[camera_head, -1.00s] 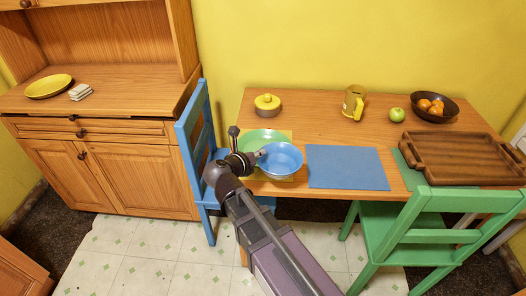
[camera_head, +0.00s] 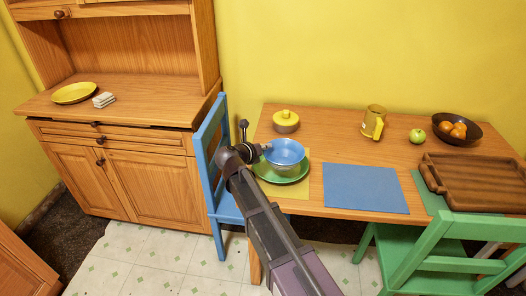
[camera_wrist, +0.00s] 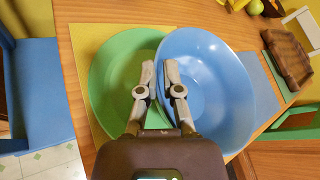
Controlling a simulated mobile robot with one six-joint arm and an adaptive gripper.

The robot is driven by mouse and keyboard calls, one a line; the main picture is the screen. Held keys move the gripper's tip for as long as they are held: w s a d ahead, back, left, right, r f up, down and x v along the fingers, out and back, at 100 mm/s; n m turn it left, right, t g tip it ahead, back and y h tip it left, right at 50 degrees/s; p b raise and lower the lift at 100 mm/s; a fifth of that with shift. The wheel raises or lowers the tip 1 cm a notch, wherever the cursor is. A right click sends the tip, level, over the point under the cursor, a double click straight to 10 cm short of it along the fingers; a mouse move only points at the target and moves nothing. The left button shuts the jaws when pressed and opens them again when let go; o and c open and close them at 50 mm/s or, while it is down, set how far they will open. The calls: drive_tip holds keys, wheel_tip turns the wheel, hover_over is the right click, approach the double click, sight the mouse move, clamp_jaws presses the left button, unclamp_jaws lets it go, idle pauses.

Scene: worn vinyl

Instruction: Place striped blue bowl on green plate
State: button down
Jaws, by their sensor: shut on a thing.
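The blue bowl (camera_head: 285,151) has a plain blue inside and a paler outer wall; it also shows in the wrist view (camera_wrist: 212,90). My gripper (camera_head: 265,149) is shut on the bowl's left rim, and the fingers (camera_wrist: 159,70) pinch it in the wrist view. The green plate (camera_head: 287,178) lies on a yellow mat under the bowl. In the wrist view the plate (camera_wrist: 108,82) shows to the left of the bowl, partly hidden by it and the fingers. The bowl looks upright; I cannot tell whether it touches the plate.
A yellow-lidded pot (camera_head: 286,121) stands behind the plate. A blue mat (camera_head: 364,188) lies to its right. A yellow mug (camera_head: 373,122), green apple (camera_head: 417,136), fruit bowl (camera_head: 457,129) and wooden tray (camera_head: 475,182) are farther right. A blue chair (camera_head: 212,150) stands at the table's left.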

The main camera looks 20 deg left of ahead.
drive_tip(key=w+a, duration=0.2)
drive_tip(key=shift+w+f, duration=0.15)
drive_tip(key=shift+w, duration=0.25)
drive_tip(key=shift+d, duration=0.1)
drive_tip(key=shift+f+b, duration=1.75)
drive_tip(key=shift+b, duration=0.1)
drive_tip(key=shift+f, duration=0.15)
drive_tip(key=c, duration=0.8)
unclamp_jaws()
